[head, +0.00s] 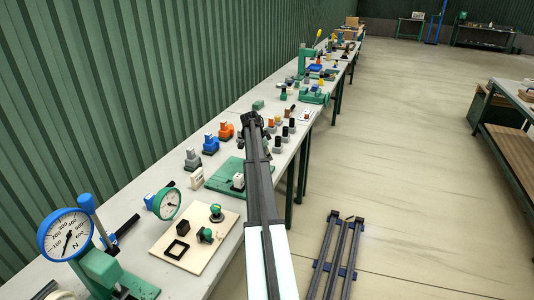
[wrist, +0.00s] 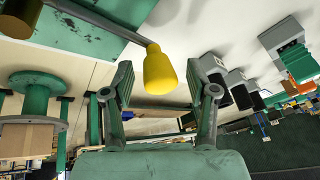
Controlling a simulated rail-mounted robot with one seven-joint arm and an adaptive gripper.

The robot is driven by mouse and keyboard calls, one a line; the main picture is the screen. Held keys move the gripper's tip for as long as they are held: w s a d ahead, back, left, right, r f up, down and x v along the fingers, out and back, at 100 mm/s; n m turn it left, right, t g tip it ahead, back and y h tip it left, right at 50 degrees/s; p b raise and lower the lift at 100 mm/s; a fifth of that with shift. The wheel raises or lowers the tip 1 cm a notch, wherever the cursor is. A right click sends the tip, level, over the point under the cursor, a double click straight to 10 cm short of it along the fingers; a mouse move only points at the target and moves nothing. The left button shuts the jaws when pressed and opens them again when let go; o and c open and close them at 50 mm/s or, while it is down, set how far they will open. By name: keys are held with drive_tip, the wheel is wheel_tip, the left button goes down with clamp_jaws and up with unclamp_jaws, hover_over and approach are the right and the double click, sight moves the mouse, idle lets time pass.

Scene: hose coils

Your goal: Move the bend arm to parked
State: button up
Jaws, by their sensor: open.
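In the wrist view a yellow knob (wrist: 159,72) sits on the end of a grey rod (wrist: 100,20), which appears to be the bend arm. The rod runs to the upper left over a green plate (wrist: 105,12). My gripper (wrist: 157,78) is open, with one finger on each side of the knob in the picture. Gaps show between the knob and both fingers; I cannot tell how deep the knob lies between them. In the head view my gripper (head: 252,118) reaches over the long bench, and its fingers are too small there to read.
A green spool-shaped part (wrist: 35,95) stands left of my gripper in the wrist view. Grey blocks with black ends (wrist: 238,92) are at right. The long bench (head: 225,158) holds gauges, coloured blocks and green fixtures. The floor (head: 400,180) right of the bench is mostly clear.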

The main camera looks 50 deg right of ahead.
clamp_jaws()
drive_tip(key=shift+s+f+b, duration=0.15)
drive_tip(key=shift+s+b, duration=0.15)
drive_tip(key=shift+b, duration=0.15)
drive_tip(key=s+m+b, duration=0.1)
drive_tip(key=s+m+g+b, duration=0.1)
drive_tip(key=s, duration=0.1)
drive_tip(key=shift+a+m+b, duration=0.2)
drive_tip(key=shift+m+b, duration=0.1)
drive_tip(key=shift+b, duration=0.1)
drive_tip(key=shift+s+a+m+y, duration=0.1)
drive_tip(key=shift+s+m+y, duration=0.25)
drive_tip(key=shift+s, duration=0.2)
unclamp_jaws()
drive_tip(key=shift+s, duration=0.1)
drive_tip(key=shift+r, duration=0.2)
